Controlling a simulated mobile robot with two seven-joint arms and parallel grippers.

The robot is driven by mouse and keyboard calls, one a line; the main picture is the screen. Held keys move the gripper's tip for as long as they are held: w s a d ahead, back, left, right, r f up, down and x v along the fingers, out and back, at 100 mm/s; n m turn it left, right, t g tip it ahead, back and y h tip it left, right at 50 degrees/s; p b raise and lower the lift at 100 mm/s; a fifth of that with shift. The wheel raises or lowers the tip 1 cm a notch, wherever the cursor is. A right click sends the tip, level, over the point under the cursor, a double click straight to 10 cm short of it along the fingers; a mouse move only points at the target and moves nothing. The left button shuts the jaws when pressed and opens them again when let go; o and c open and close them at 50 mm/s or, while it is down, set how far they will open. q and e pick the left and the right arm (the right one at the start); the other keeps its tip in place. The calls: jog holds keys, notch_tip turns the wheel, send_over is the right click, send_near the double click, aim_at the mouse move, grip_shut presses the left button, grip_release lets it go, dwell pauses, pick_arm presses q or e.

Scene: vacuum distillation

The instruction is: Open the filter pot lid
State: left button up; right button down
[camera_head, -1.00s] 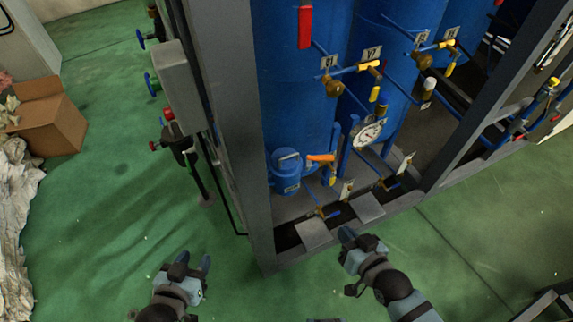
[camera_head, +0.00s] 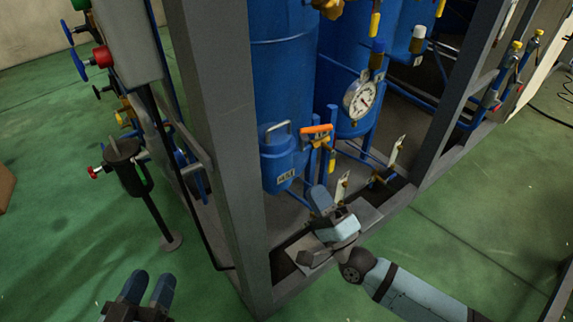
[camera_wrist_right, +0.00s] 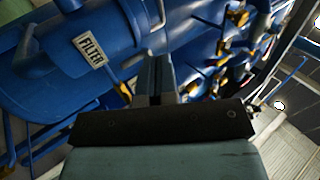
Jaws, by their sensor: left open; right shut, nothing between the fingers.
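The blue filter pot (camera_head: 279,165) hangs low inside the grey frame in the head view, with a metal handle on its lid (camera_head: 277,132). The lid appears closed. My left gripper (camera_head: 150,286) is open and empty above the green floor, outside the frame.
A grey frame post (camera_head: 215,140) stands left of the pot. An orange-handled valve (camera_head: 316,130) and a pressure gauge (camera_head: 359,98) sit to its right. A black stand (camera_head: 128,165) is outside the frame at left. Green floor is free in front.

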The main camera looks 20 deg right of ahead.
aim_at(285, 147)
jog(key=b+x, duration=0.1)
jog(key=x, duration=1.2)
jog(key=shift+w+r, duration=0.15)
jog(key=shift+w+a+r, duration=0.1)
jog(key=shift+w+r, duration=0.05)
pick_arm(q)
jog(key=r, duration=0.1)
jog(key=r+t+h, duration=0.1)
jog(key=shift+s+d+r, duration=0.15)
jog(key=shift+d+r, duration=0.15)
jog(key=shift+d, duration=0.1)
pick_arm(e)
jog(key=shift+r, duration=0.1)
jog(key=r+p, duration=0.1)
jog(key=p, duration=0.2)
jog(key=shift+w+g, duration=0.2)
jog(key=shift+g, duration=0.1)
jog(key=p, duration=0.3)
jog(key=shift+w+a+r+g, duration=0.15)
jog(key=shift+g, duration=0.25)
pick_arm(q)
jog(key=s+a+f+g+y, duration=0.2)
jog(key=a+f+g+y, duration=0.2)
jog(key=f, duration=0.7)
jog(key=shift+a+g, duration=0.35)
jog(key=shift+g, duration=0.35)
